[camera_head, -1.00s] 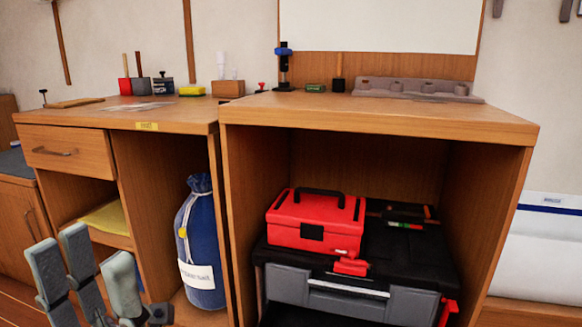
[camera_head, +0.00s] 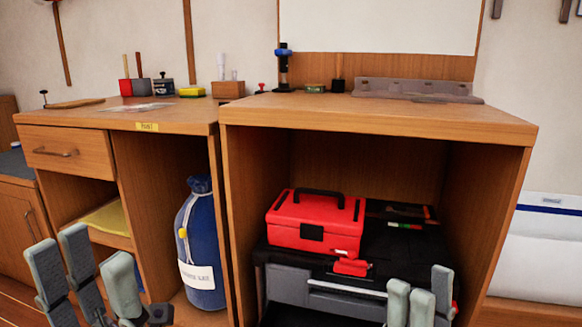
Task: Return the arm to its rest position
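My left gripper (camera_head: 92,280) is at the lower left, in front of the left desk. Its grey fingers point up and stand apart, with nothing between them. My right gripper (camera_head: 420,296) shows at the lower right, in front of the black and grey case. Only its grey fingertips are in the frame, with a gap between them and nothing seen held. The rest of my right arm is out of view.
A red toolbox (camera_head: 316,222) sits on a black and grey case (camera_head: 286,283) inside the right wooden cabinet (camera_head: 375,117). A blue bag (camera_head: 200,240) stands left of it. The left desk (camera_head: 110,116) holds small items along its back.

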